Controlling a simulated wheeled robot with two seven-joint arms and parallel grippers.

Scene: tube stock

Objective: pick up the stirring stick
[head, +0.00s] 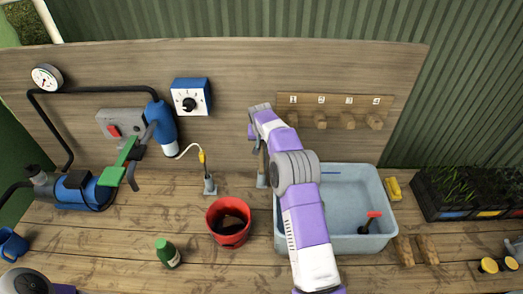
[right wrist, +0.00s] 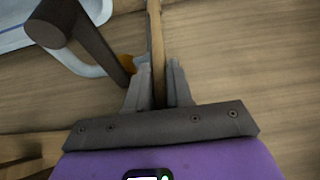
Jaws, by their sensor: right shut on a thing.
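The stirring stick (right wrist: 155,30) is a slim wooden rod in the right wrist view. It runs up from between the fingers of my right gripper (right wrist: 157,85) to the top edge. The grey fingers are shut on it from both sides, and its upper end is cut off by the frame. In the head view my purple and white right arm reaches over the left rim of the light blue tub (head: 352,190), and the arm largely hides the gripper and stick.
A red bucket (head: 229,238) with dark contents and a green bottle (head: 168,254) stand left of my arm. A numbered peg rack (head: 335,101) hangs on the back board. A yellow sponge (head: 393,188) and black planters (head: 450,195) lie right. Bench between bottle and blue pump (head: 78,190) is clear.

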